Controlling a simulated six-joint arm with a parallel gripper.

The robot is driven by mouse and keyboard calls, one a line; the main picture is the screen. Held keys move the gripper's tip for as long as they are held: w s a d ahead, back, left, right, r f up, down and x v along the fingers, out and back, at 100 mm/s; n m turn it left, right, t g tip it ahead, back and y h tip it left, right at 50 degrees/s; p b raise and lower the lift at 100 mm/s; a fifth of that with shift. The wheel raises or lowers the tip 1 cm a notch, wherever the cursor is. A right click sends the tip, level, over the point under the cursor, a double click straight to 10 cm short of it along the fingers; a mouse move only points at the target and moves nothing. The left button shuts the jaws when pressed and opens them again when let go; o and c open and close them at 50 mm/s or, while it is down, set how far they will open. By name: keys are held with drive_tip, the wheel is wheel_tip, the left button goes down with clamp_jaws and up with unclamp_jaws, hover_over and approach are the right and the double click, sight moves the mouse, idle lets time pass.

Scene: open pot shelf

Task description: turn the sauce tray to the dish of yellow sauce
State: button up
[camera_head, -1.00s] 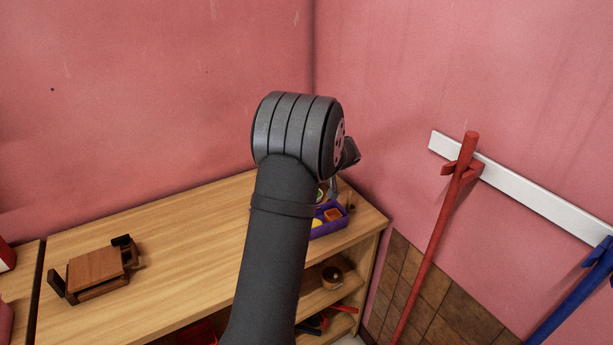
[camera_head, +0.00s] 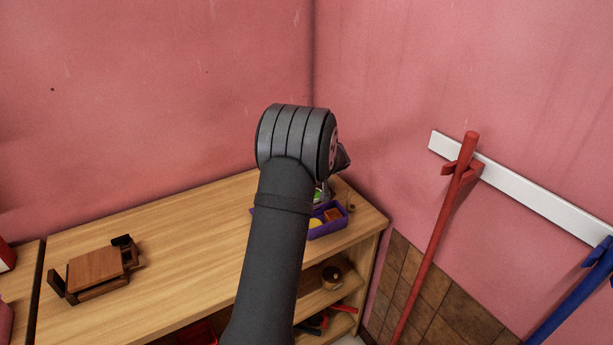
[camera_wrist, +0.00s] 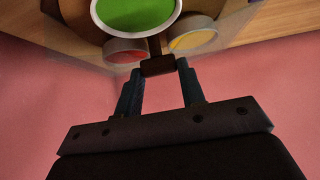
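The sauce dishes show at the top of the wrist view: a large green dish (camera_wrist: 135,12) in front, with a red dish (camera_wrist: 126,52) and a yellow dish (camera_wrist: 193,38) behind it on either side. A dark handle-like block (camera_wrist: 158,66) on a short stem sticks out below them. My gripper (camera_wrist: 160,68) has its fingers apart, one on each side of this block; firm contact does not show. In the head view the green dish (camera_head: 318,196) is partly visible, and my arm hides the gripper's fingers and most of the sauce tray.
A purple box (camera_head: 330,232) with yellow and orange things stands close in front of the dishes, near the shelf's right edge. A small wooden rack (camera_head: 95,272) lies left on the wooden top (camera_head: 170,250). Pink walls close off the corner behind and right.

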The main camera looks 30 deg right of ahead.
drive_tip(key=shift+a+m+h, duration=0.1)
drive_tip(key=shift+m+h, duration=0.2)
drive_tip(key=shift+m, duration=0.1)
clamp_jaws()
drive_tip(key=shift+a+m+h, duration=0.1)
drive_tip(key=shift+m+h, duration=0.4)
drive_tip(key=shift+m, duration=0.1)
drive_tip(key=shift+a+m+g+h, duration=0.1)
drive_tip(key=shift+m+g+h, duration=0.3)
drive_tip(key=shift+m+h, duration=0.9)
drive_tip(key=shift+m, duration=0.8)
drive_tip(key=o, duration=1.3)
unclamp_jaws()
drive_tip(key=shift+c, duration=0.2)
drive_tip(key=v, duration=1.7)
drive_tip(key=shift+w+a+r, duration=0.2)
drive_tip(key=shift+a+r, duration=0.05)
drive_tip(key=shift+a, duration=0.1)
